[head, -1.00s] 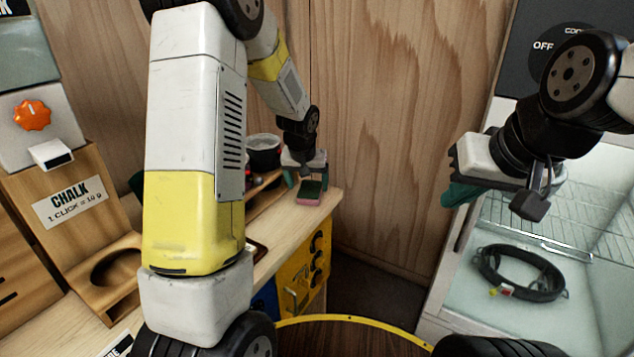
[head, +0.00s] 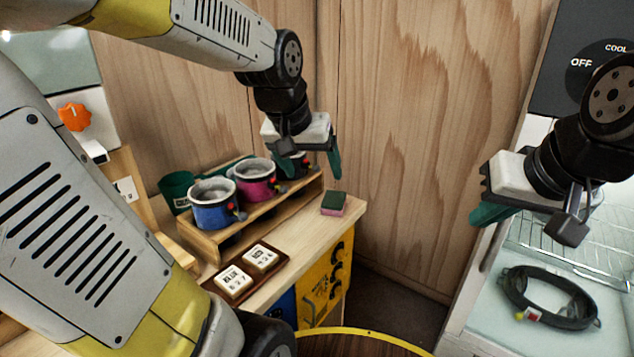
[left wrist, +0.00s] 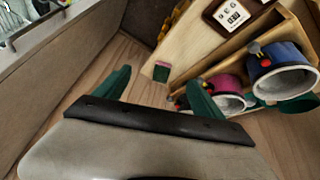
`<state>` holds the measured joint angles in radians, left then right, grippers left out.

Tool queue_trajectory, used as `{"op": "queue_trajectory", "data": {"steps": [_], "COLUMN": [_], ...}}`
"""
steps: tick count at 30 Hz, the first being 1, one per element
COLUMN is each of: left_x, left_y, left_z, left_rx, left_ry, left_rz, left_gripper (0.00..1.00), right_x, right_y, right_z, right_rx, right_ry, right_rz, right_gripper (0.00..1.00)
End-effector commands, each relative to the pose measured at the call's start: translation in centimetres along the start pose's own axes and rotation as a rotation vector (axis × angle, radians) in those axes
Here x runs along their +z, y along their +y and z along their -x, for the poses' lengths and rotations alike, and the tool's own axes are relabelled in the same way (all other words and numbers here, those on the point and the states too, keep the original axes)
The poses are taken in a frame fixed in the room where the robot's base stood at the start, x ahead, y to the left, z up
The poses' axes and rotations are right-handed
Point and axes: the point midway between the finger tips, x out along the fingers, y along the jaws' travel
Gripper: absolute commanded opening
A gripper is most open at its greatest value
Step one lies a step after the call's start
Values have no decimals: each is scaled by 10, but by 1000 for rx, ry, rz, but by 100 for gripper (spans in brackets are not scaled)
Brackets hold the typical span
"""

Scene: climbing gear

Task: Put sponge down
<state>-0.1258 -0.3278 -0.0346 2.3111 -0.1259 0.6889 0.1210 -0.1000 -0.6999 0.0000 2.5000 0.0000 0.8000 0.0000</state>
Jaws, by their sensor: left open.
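The sponge (head: 334,203), pink below with a dark green top, lies on the wooden counter (head: 345,222) near its far right end. It also shows in the left wrist view (left wrist: 161,72), beyond my left fingertips and apart from them. My left gripper (head: 308,163) is open and empty, raised above the counter, up and to the left of the sponge in the head view. My right gripper (head: 487,212) is at the right, above the glass-sided cabinet. Its green fingers overlap, so its opening is unclear.
A wooden rack holds a blue pot (head: 214,208), a magenta pot (head: 256,184) and a dark pot partly behind my left gripper. A brown tray (head: 233,291) with two white blocks lies in front. A black belt ring (head: 549,298) lies at the right.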

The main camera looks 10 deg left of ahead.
Motion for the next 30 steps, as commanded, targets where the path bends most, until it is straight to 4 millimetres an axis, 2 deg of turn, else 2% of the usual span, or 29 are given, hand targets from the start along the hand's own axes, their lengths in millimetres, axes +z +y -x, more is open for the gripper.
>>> {"op": "queue_trajectory", "data": {"steps": [1,3,6,10,15,30], "left_x": [16,37,62,82,90,89], "left_y": [2,5,10,14,15,15], "left_z": [17,32,47,57,60,59], "left_rx": [13,31,52,69,75,74], "left_ry": [20,35,51,64,68,68], "left_rz": [-2,-8,-18,-28,-34,-33], "left_gripper": [79,79,79,79,79,79], "right_x": [0,0,0,0,0,0], "right_y": [0,0,0,0,0,0], "right_z": [0,0,0,0,0,0], "right_rx": [0,0,0,0,0,0], "right_ry": [0,0,0,0,0,0], "right_rz": [0,0,0,0,0,0], "right_gripper": [0,0,0,0,0,0]}}
